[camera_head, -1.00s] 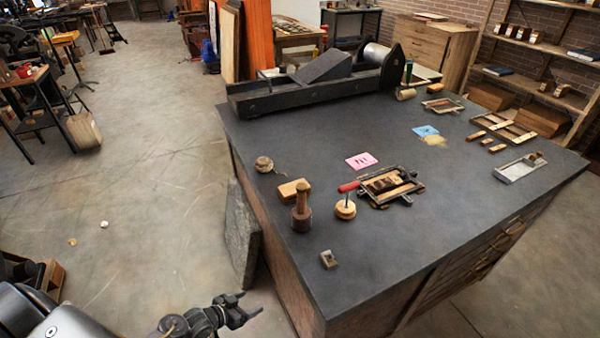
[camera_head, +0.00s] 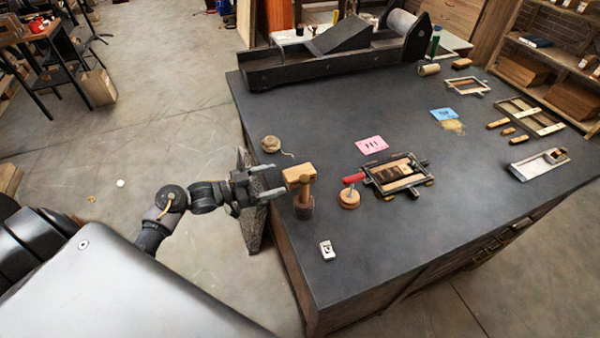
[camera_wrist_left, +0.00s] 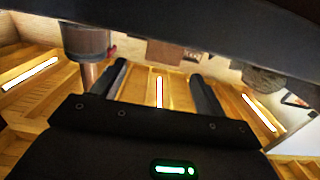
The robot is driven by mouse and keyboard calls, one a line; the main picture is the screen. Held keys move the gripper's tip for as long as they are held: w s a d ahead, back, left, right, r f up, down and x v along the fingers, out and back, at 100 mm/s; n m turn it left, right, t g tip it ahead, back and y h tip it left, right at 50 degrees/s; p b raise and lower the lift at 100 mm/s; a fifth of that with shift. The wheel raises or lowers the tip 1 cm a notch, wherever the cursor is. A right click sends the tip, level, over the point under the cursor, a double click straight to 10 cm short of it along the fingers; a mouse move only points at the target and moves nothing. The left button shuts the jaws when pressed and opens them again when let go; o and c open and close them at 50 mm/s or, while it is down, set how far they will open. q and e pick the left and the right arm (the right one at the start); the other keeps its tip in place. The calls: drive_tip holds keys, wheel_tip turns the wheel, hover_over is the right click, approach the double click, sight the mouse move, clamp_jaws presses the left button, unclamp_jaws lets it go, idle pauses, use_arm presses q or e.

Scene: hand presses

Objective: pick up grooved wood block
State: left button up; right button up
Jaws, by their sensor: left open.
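The wood block (camera_head: 292,174) is a small tan block near the left edge of the dark worktop, partly hidden by the mallet (camera_head: 304,207) standing in front of it. No groove can be made out. My left gripper (camera_head: 278,180) is open and empty at the table's left edge, its fingers pointing right, just short of the block. In the left wrist view, which looks upside down, the block (camera_wrist_left: 165,53) shows beyond and between the open fingers (camera_wrist_left: 158,88), and the mallet (camera_wrist_left: 88,42) is to its left. My right gripper is out of view.
A twine ball (camera_head: 271,144) lies behind the block. A long press bed (camera_head: 330,63) spans the back.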

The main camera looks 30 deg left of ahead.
sight(299, 171)
use_arm(q)
drive_tip(key=x, duration=0.4)
drive_tip(key=shift+a+p, duration=0.15)
drive_tip(key=shift+p, duration=0.15)
drive_tip(key=shift+w+f, duration=0.15)
drive_tip(key=shift+w, duration=0.05)
drive_tip(key=shift+s, duration=0.1)
drive_tip(key=p+x, duration=0.2)
drive_tip(key=x, duration=0.2)
drive_tip(key=shift+w+d, duration=0.4)
drive_tip(key=shift+w, duration=0.1)
drive_tip(key=shift+s, duration=0.1)
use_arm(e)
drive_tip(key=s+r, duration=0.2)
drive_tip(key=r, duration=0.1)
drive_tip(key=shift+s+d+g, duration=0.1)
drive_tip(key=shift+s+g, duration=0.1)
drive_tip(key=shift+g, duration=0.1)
use_arm(q)
drive_tip(key=c, duration=1.2)
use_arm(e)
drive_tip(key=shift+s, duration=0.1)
